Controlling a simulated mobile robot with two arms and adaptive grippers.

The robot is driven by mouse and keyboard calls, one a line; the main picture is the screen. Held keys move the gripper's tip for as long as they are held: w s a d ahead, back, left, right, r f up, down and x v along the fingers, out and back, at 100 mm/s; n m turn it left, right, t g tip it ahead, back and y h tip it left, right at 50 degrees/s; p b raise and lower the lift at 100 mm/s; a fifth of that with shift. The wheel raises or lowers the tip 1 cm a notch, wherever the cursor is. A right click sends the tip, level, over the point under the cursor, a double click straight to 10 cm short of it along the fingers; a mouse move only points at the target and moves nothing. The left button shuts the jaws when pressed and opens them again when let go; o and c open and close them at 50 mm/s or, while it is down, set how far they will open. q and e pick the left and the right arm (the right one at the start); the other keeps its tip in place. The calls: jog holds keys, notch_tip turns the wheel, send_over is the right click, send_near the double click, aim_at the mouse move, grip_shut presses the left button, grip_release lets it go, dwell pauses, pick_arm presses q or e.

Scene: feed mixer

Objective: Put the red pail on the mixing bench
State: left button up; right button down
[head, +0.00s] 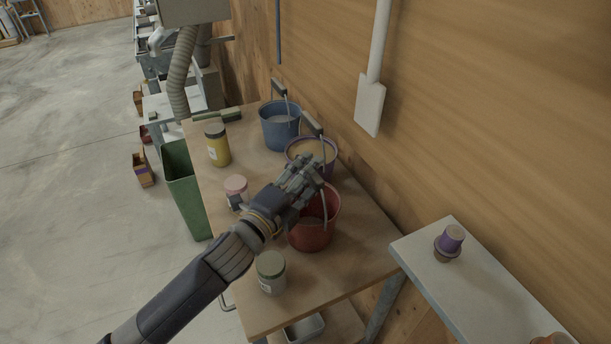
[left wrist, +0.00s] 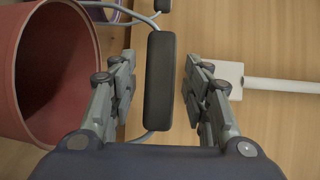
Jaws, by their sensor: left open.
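The red pail (head: 312,236) stands upright on a wooden-topped bench (head: 335,272), the nearest of a row of pails. My left gripper (head: 306,168) is over its upper rim and hides part of it and its handle. In the left wrist view, the pail (left wrist: 50,70) fills the left side. My left gripper (left wrist: 158,88) is open, with the dark handle grip (left wrist: 158,65) between its fingers and visible gaps on both sides. The pail's wire handle stands up. My right gripper is not in view.
A purple-rimmed pail (head: 322,152) and a blue pail (head: 279,131) stand behind. Jars with yellow (head: 217,148), pink (head: 236,190) and green (head: 271,275) colouring line the bench's left side. A white-topped surface (head: 470,290) holds small cups.

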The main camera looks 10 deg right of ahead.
pick_arm(q)
jog(key=shift+r, duration=0.2)
jog(key=shift+s+a+f, duration=0.2)
jog(key=shift+s+a, duration=0.05)
jog(key=b+v, duration=0.2)
jog(key=v, duration=0.9)
jog(key=shift+r, duration=0.15)
jog(key=shift+s+a, duration=0.1)
